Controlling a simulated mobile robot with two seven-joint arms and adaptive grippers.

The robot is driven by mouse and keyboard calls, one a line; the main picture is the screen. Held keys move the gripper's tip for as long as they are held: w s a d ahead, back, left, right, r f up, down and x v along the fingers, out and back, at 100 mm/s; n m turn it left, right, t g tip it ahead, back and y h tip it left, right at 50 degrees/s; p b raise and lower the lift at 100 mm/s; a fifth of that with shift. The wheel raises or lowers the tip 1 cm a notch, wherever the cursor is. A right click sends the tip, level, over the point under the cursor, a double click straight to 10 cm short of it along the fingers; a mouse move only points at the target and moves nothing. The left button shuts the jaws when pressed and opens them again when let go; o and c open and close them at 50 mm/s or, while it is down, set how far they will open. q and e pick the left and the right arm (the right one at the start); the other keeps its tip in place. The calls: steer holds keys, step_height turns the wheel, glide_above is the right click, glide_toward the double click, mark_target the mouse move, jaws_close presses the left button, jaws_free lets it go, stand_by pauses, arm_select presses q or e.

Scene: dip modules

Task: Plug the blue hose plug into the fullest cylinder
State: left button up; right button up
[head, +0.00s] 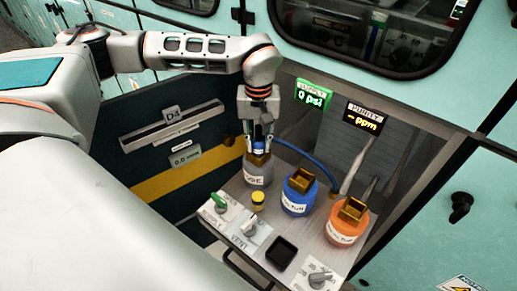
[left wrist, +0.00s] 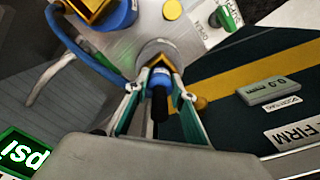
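The blue hose plug (head: 259,147) is between the fingers of my left gripper (head: 258,141), which is shut on it. In the left wrist view the plug (left wrist: 161,78) sits between the fingertips (left wrist: 158,82). The plug is right at the brass top of the grey cylinder (head: 258,175); I cannot tell whether it is seated. A blue cylinder (head: 296,203) and an orange cylinder (head: 343,234) stand to the right, each with an open brass socket on top. Their labels are too small to read surely. My right gripper is not in view.
A blue hose (head: 308,156) arcs from the plug to behind the blue cylinder. The panel (head: 231,231) carries a green switch (head: 220,202), a yellow button (head: 258,199) and knobs. A green supply display (head: 314,97) reads 0 psi; a purity display (head: 364,119) shows only a dash.

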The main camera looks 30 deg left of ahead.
arm_select(q)
jaws_close()
steer(key=shift+r, duration=0.1)
